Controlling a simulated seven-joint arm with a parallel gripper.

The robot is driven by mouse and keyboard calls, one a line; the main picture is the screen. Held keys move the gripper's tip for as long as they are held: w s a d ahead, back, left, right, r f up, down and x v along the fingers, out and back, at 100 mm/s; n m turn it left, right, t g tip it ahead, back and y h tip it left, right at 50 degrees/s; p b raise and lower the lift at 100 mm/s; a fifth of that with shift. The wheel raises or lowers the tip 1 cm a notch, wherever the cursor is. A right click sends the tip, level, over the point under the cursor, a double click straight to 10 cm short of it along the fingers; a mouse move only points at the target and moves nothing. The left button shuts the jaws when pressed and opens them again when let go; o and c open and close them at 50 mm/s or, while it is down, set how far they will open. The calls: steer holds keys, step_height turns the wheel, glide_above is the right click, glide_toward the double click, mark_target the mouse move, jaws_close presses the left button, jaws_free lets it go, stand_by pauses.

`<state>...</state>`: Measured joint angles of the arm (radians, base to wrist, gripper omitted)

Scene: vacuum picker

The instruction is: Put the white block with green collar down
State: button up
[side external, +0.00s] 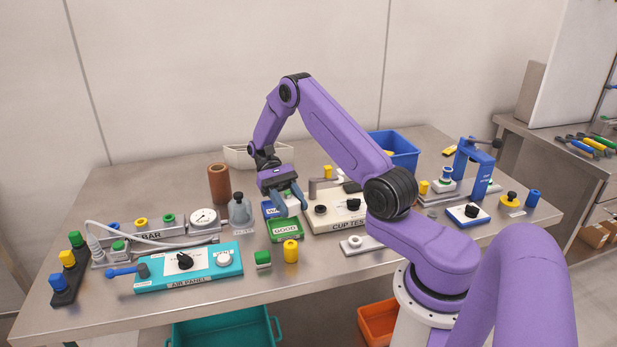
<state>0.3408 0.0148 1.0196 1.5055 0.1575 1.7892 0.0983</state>
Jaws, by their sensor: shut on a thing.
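My gripper (291,207) hangs over the small blue and green trays in the middle of the table, its blue fingers pointing down. The green tray marked GOOD (284,237) lies just below and in front of the fingers. The blue tray (270,209) is partly hidden behind the gripper. I cannot tell how much space is between the fingertips and the trays.
The cup test unit (330,222) stands just right of the trays. A glass flask (240,212), a brown cylinder (219,184) and the teal air panel (188,267) are to the left.

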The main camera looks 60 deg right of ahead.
steer(key=w+d+r+n+h, duration=0.1)
steer(key=w+d+n+h, duration=0.2)
steer(key=d+n+h, duration=0.3)
steer(key=w+d+r+n+h, duration=0.1)
steer(key=w+d+n+h, duration=0.25)
steer(key=d+h, duration=0.35)
steer(key=n+t+h, duration=0.6)
steer(key=n, duration=0.4)
glide_above(312, 174)
steer(key=shift+t, duration=0.4)
step_height(312, 174, down, 10)
steer(key=shift+r, duration=0.1)
steer(key=o, duration=1.1)
